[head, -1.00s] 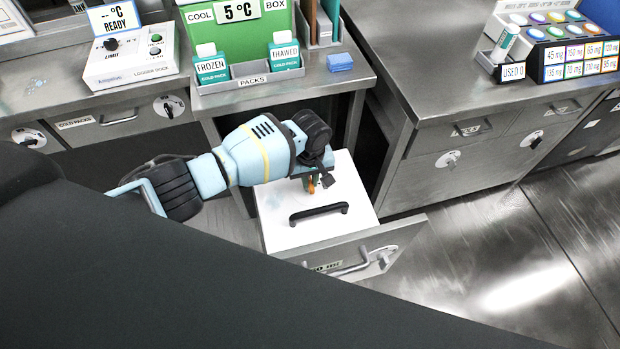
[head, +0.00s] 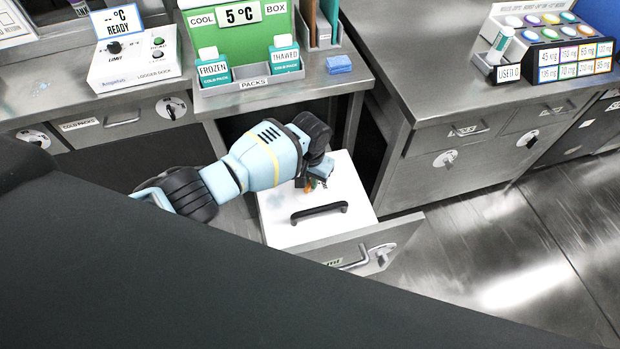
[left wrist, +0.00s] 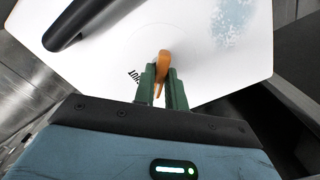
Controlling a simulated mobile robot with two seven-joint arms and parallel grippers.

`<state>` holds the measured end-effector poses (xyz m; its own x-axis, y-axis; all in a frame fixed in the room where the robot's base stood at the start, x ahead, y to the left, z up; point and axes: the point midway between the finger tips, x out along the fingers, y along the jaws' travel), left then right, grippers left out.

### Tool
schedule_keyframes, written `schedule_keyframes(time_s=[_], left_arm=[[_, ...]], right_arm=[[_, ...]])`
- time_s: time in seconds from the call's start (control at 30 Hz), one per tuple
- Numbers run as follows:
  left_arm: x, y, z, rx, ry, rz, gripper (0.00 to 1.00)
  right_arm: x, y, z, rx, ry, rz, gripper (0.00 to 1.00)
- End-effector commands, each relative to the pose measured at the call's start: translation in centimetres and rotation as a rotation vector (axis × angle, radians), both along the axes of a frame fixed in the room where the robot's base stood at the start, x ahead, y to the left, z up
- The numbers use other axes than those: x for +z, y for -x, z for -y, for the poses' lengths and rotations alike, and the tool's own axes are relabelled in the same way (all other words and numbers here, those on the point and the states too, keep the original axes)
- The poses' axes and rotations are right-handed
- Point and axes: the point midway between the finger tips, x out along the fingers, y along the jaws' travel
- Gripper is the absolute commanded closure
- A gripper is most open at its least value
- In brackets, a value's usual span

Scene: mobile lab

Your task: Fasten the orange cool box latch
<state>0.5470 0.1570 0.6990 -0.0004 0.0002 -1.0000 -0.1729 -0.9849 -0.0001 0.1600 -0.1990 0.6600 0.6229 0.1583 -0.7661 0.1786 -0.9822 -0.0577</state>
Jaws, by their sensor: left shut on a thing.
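The cool box lid (head: 338,218) is white with a black bar handle (head: 319,213) and sits in the pulled-out drawer. The orange latch (left wrist: 164,65) stands on the lid in the left wrist view, by some partly hidden black lettering. In the head view only a bit of orange shows beside my gripper. My left gripper (head: 314,184) is over the far part of the lid. Its green fingers also show in the left wrist view (left wrist: 161,88), shut on the latch. My right gripper is not in view.
The drawer front (head: 372,246) with its metal handle stands out into the aisle. Above it, the counter holds a packs rack (head: 250,86), a blue sponge-like block (head: 339,64) and a logger dock (head: 135,60). The floor at right is clear.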

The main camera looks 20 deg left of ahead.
Motion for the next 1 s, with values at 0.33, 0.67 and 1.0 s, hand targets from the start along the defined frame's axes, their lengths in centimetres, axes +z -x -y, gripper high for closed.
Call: schedule_keyframes(time_s=[0.33,0.67,1.0], left_arm=[[-0.02,0.04,0.02,-0.327,0.001,-0.001,1.00],[-0.04,0.03,0.00,-0.605,0.000,0.000,1.00],[-0.04,0.01,0.01,-0.774,0.000,0.000,1.00]], right_arm=[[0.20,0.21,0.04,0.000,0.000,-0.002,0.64],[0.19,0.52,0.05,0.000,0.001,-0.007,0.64],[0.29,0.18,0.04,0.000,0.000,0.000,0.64]])
